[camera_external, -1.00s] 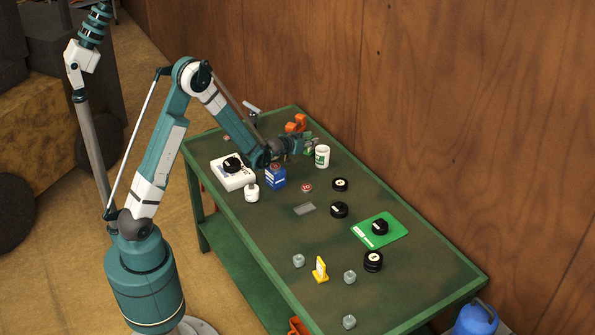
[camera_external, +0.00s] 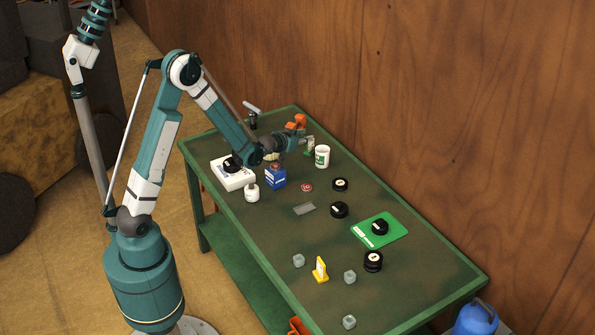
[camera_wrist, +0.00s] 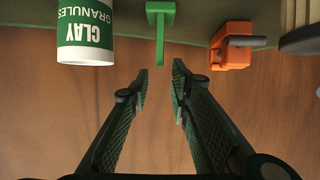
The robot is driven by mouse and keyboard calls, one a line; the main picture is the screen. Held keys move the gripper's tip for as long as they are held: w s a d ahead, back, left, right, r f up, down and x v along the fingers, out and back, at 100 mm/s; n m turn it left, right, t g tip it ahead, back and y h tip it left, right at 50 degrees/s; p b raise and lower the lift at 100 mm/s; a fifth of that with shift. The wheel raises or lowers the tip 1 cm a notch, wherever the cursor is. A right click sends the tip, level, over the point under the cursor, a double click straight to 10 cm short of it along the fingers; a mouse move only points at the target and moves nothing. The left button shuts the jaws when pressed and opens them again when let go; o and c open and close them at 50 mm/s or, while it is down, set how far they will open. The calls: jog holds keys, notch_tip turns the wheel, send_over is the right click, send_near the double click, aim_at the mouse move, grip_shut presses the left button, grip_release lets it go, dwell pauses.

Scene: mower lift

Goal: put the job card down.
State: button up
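The job card appears to be the thin green upright piece on a wider green foot, seen edge-on in the wrist view (camera_wrist: 160,38). In the external view a small green and white upright (camera_external: 309,149) shows at the far end of the table, partly covered by my gripper. My gripper (camera_wrist: 160,72) is open, with a clear gap between its two fingertips. The card's free edge lies near the level of the tips, in line with the gap, and neither finger visibly touches it. Its foot appears to rest on the table.
A white clay granules cup (camera_wrist: 86,35) stands beside the card, and an orange clamp (camera_wrist: 232,45) is on its other side. A blue box (camera_external: 275,178) and a white bottle (camera_external: 252,192) stand nearby. The wooden wall (camera_external: 450,120) is close behind the table.

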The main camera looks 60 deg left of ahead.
jog(key=shift+r+p, duration=0.6)
jog(key=shift+r, duration=2.05)
jog(key=s+d+r+m+g+h, duration=0.1)
jog(key=s+d+r, duration=0.5)
jog(key=s, duration=0.4)
jog(key=s+d+r+m+g+h, duration=0.1)
jog(key=s+d+r+g+h, duration=0.1)
jog(key=s+d+r, duration=0.7)
jog(key=s+d+f+g, duration=0.1)
jog(key=s+d, duration=0.2)
jog(key=s, duration=0.6)
jog(key=s+d+f+m+h, duration=0.1)
jog(key=s+d+f, duration=0.1)
jog(key=s, duration=0.8)
jog(key=s+d+f+m+g+h, duration=0.1)
jog(key=s+d, duration=0.2)
jog(key=s, duration=0.7)
jog(key=shift+s+d+f+g, duration=0.25)
jog(key=shift+d+f+g, duration=0.05)
jog(key=shift+d+f, duration=0.1)
